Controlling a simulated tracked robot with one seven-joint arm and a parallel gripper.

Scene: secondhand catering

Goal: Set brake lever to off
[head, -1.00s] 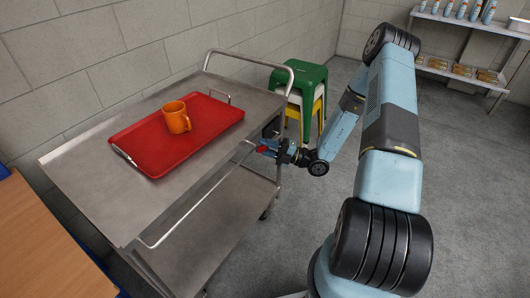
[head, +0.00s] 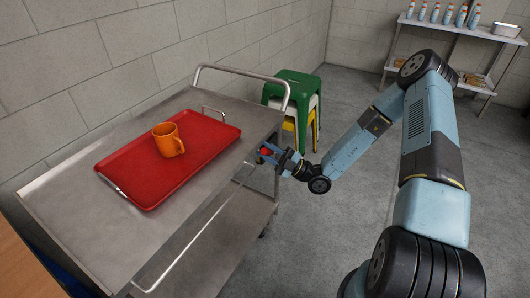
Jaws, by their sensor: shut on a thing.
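A steel trolley (head: 62,205) stands along the wall, with a push handle at its far end. The brake lever (head: 265,152) shows as a small red part at the trolley's right side, just below the top shelf's edge near the far end. My gripper (head: 271,153) is at that side, shut on the red lever. The fingers hide much of the lever, so its exact angle cannot be told. A red tray (head: 205,160) lies on the top shelf with an orange mug (head: 168,139) standing upright on it.
Green, white and yellow stools (head: 291,92) stand stacked just beyond the trolley's far end. A metal rack (head: 465,28) with bottles stands at the back right. A wooden surface (head: 30,270) is at the lower left. The grey floor between trolley and rack is open.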

